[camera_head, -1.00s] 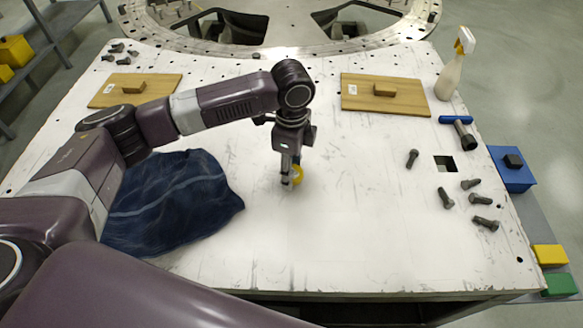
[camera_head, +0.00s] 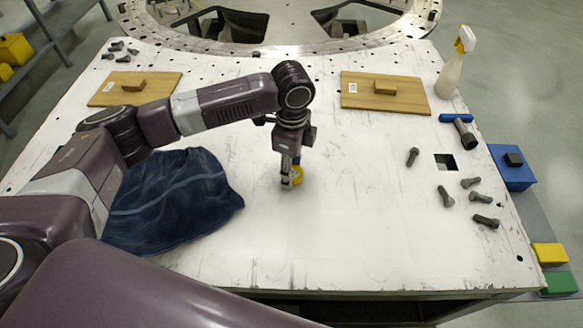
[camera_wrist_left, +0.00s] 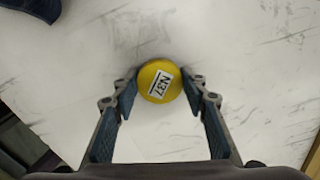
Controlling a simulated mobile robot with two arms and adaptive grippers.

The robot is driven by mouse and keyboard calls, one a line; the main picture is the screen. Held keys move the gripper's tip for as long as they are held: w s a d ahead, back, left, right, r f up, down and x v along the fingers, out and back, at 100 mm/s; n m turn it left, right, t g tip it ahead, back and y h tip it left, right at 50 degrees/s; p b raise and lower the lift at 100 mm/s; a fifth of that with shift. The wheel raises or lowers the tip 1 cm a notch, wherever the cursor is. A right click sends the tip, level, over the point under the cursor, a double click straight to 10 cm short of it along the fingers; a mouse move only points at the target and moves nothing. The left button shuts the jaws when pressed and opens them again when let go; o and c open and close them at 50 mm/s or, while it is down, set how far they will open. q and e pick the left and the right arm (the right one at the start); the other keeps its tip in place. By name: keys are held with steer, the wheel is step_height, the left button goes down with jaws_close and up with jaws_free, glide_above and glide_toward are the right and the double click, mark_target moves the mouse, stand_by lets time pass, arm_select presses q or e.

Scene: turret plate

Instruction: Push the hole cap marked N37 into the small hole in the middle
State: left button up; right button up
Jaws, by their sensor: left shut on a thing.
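The yellow round hole cap (camera_wrist_left: 158,88), with a white label reading N37, is between the fingertips of my left gripper (camera_wrist_left: 160,92) in the left wrist view. The fingers are shut on its sides. My right gripper is out of view.
A dark blue cloth (camera_head: 170,205) lies left of the gripper. Two wooden boards with handles (camera_head: 135,88) (camera_head: 385,95) lie farther back. Several bolts (camera_head: 446,196), a square opening (camera_head: 445,162), a hammer-like tool (camera_head: 462,133) and a spray bottle (camera_head: 452,75) are at right. The front middle is clear.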

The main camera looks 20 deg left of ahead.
arm_select(q)
steer(key=shift+f, duration=0.1)
steer(key=o, duration=1.2)
step_height(320, 180, up, 12)
steer(key=shift+r, duration=0.1)
